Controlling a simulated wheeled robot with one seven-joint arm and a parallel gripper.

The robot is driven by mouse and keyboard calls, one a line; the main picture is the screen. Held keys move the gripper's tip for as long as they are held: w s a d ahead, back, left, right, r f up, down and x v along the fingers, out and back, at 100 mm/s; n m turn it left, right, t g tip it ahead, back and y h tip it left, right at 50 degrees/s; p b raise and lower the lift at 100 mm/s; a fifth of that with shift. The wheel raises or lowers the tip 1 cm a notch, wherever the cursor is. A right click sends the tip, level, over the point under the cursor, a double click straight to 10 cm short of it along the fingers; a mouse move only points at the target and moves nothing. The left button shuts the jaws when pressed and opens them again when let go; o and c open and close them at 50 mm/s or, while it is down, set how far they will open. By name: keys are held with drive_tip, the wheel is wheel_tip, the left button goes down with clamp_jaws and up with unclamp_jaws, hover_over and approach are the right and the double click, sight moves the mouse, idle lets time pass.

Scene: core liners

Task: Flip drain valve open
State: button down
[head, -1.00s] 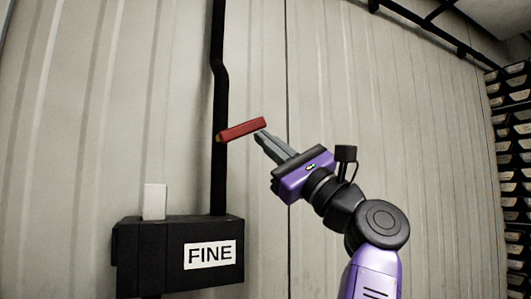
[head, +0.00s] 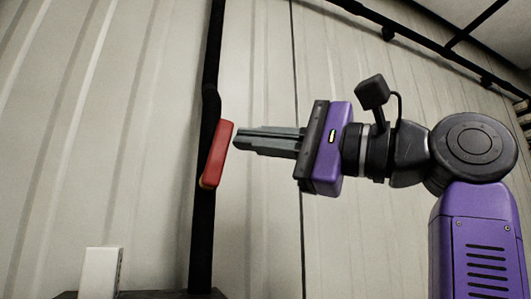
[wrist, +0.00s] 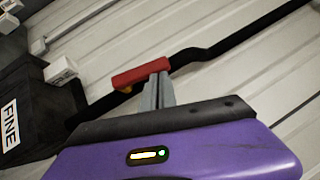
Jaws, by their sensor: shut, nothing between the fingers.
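The drain valve's red lever (head: 217,153) is on the black vertical pipe (head: 203,240) in the head view. It stands steeply, its top leaning slightly right, nearly in line with the pipe. My gripper (head: 238,139) is shut and empty, pointing left, its fingertips just right of the lever's upper part. In the wrist view the red lever (wrist: 140,74) lies nearly along the pipe, and the tips of my gripper (wrist: 159,79) are at its right end. I cannot tell whether they touch it. A small yellow-orange part shows at the lever's pivot end.
A black box with a FINE label (wrist: 9,125) sits at the pipe's lower end. A white block (head: 100,272) stands on it. A ribbed pale wall (head: 110,130) is behind. A dark rail (head: 420,45) runs along the upper right. The space left of the pipe is clear.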

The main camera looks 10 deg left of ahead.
drive_tip(key=shift+s+a+r, duration=0.3)
drive_tip(key=shift+a+r, duration=0.2)
drive_tip(key=shift+s+a+r, duration=0.1)
drive_tip(key=shift+a, duration=0.05)
idle(0.4)
